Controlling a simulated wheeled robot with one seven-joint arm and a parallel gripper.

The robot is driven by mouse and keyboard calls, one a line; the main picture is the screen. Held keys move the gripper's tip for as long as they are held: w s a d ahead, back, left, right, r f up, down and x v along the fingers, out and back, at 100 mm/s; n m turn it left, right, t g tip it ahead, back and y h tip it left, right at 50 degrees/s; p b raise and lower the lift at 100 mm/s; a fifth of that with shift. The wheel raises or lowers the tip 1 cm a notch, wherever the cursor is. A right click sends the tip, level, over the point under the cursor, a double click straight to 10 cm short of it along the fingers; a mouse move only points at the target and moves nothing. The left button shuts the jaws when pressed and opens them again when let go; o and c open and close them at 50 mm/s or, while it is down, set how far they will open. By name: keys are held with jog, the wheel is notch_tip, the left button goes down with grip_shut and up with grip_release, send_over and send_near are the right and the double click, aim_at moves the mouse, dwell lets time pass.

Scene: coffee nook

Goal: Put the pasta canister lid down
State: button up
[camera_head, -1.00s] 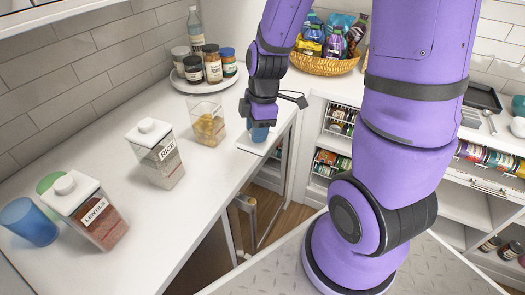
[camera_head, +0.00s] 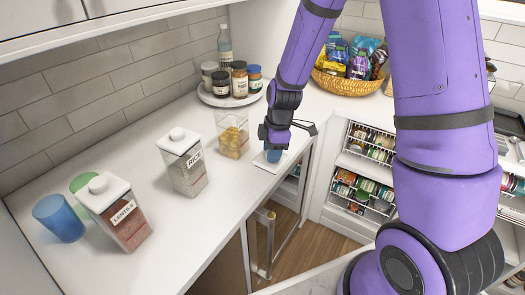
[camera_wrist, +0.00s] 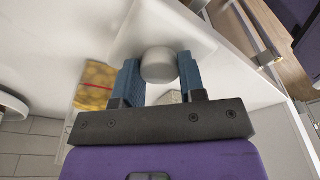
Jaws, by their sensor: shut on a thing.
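The pasta canister (camera_head: 231,142) stands open on the white counter, clear-walled with yellow pasta inside; part of it shows in the wrist view (camera_wrist: 95,85). The pasta canister lid (camera_head: 264,165) is a white square with a round knob, to the right of the canister near the counter's edge. My gripper (camera_head: 274,155) is above the lid. In the wrist view its two blue fingers are shut on the lid's knob (camera_wrist: 158,65), with the lid's flat plate (camera_wrist: 135,35) beyond. I cannot tell whether the lid touches the counter.
The rice canister (camera_head: 183,162) and lentils canister (camera_head: 115,212) stand lidded at left, by a blue cup (camera_head: 58,218) and a green cup. A round tray (camera_head: 230,101) with jars and a bottle is behind. A basket (camera_head: 345,82) sits at the back. Counter between canisters and front edge is clear.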

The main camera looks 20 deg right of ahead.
jog(key=w, duration=0.3)
jog(key=w+a, duration=0.1)
jog(key=w, duration=0.1)
jog(key=shift+w+f, duration=0.35)
jog(key=shift+f, duration=1.7)
jog(key=shift+f, duration=0.1)
jog(key=o, duration=0.9)
notch_tip(320, 180, up, 12)
jog(key=d, duration=0.1)
jog(key=shift+s+d, duration=0.15)
jog(key=shift+d, duration=0.25)
